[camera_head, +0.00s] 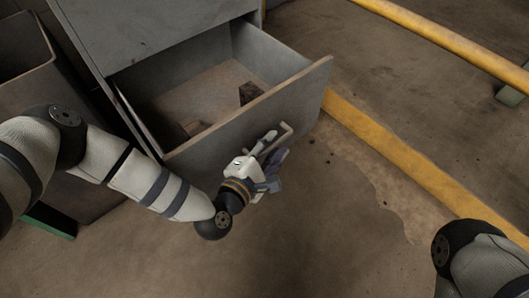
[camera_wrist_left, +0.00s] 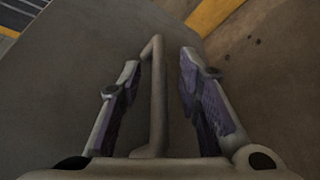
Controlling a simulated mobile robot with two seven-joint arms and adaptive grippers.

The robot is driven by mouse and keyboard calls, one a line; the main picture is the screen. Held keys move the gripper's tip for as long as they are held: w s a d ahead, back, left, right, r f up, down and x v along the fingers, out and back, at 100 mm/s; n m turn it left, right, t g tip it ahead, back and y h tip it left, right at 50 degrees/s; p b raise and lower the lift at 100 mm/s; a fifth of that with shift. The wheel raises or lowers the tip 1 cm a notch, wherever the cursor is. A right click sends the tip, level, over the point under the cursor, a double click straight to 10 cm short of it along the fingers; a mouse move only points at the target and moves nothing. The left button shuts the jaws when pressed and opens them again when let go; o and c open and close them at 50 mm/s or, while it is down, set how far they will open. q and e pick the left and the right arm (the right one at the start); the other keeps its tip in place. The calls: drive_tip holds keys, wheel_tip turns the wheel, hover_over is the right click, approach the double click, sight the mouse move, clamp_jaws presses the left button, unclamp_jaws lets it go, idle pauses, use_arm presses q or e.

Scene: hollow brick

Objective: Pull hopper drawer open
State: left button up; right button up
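The hopper drawer (camera_head: 305,98) is part of a grey cabinet (camera_head: 150,32) and stands well open, its inside showing. A bar handle (camera_head: 286,133) is on its front; it also shows in the left wrist view (camera_wrist_left: 157,95). My left gripper (camera_head: 270,158) is at the handle. In the left wrist view its two fingers (camera_wrist_left: 158,80) stand on either side of the bar, with a visible gap on each side, so it is open around the handle. Only part of my right arm shows at the lower right; its gripper is out of view.
Dark pieces (camera_head: 249,93) lie inside the drawer. A grey bin-like container (camera_head: 45,95) stands left of the cabinet. A yellow floor line (camera_head: 400,165) and a yellow rail (camera_head: 440,35) run at the right. The floor (camera_head: 320,235) in front of the drawer is clear.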

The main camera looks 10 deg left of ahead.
use_arm(q)
drive_tip(key=v, duration=1)
drive_tip(key=shift+s+a+r, duration=0.15)
drive_tip(key=shift+s+a, duration=0.05)
drive_tip(key=shift+s, duration=0.1)
